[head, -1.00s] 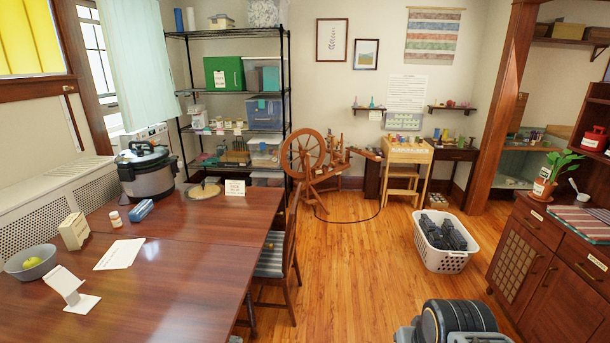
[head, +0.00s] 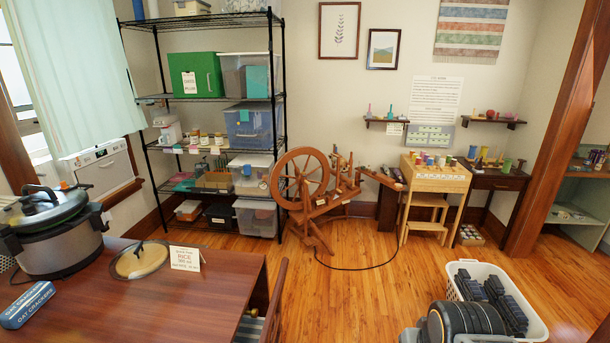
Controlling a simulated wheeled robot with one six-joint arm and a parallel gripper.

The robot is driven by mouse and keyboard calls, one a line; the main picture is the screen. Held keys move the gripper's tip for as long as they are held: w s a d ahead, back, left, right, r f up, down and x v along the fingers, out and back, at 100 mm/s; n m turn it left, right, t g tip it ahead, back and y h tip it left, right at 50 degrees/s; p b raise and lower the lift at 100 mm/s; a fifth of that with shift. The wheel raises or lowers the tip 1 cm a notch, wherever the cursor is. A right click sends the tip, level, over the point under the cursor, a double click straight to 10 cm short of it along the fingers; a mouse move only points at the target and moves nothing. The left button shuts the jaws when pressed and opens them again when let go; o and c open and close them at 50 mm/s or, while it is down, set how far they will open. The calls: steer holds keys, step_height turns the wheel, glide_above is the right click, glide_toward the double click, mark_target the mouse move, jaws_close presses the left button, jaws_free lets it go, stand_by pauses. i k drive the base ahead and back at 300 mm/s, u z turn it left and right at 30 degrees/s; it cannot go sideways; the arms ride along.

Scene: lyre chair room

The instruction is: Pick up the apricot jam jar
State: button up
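Several small jars (head: 204,138) stand on the middle shelf of the black wire rack, beside a white stand mixer (head: 168,129). Their labels are too small to read, so I cannot tell if one is apricot jam. The small jar seen on the table earlier is out of view now. My gripper is not in view; only a dark rounded part of my own body shows at the bottom right.
The wooden table (head: 215,290) fills the lower left, with a large cooker (head: 52,245), a glass lid (head: 140,259), a rice card (head: 185,258) and a cracker box (head: 27,305). A spinning wheel (head: 302,180) and white basket (head: 530,305) stand on open floor.

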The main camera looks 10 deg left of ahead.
mark_target(219, 139)
steer(key=i, duration=3.3)
steer(key=u, duration=2.25)
steer(key=i, duration=3.3)
steer(key=z, duration=1.25)
